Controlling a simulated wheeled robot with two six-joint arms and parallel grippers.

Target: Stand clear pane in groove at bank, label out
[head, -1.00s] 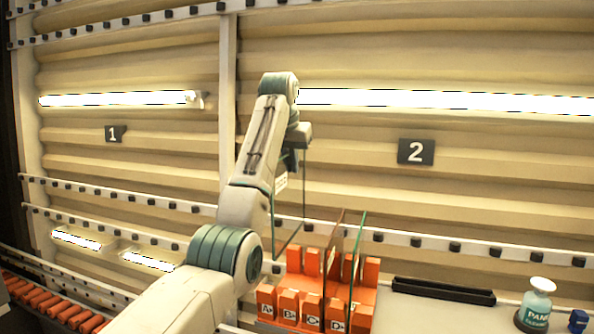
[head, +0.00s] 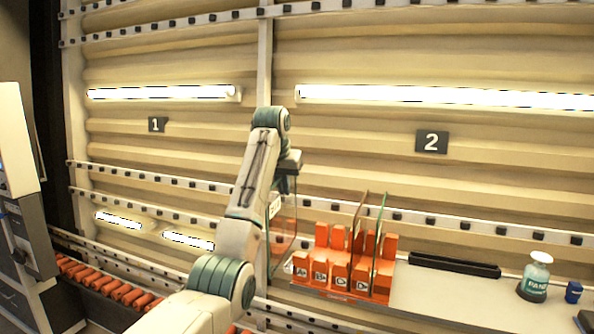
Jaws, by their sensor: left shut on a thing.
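My left gripper (head: 289,170) is shut on the top of a clear pane (head: 284,235), which hangs upright below it. A small white label (head: 274,207) shows near the pane's left edge, partly behind my arm. The pane's lower part is just left of an orange rack (head: 340,270) with lettered slots. Whether it touches the rack cannot be told. A brownish pane (head: 358,232) and a green-edged clear pane (head: 380,240) stand in the rack's right half. A long black bar (head: 454,265), perhaps grooved, lies to the right. My right gripper is out of view.
A pale counter (head: 450,293) carries a labelled bottle (head: 535,279) and a small blue container (head: 573,291) at the right. A row of orange rollers (head: 120,293) runs at lower left. A slatted wall with signs 1 (head: 157,124) and 2 (head: 431,141) stands behind.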

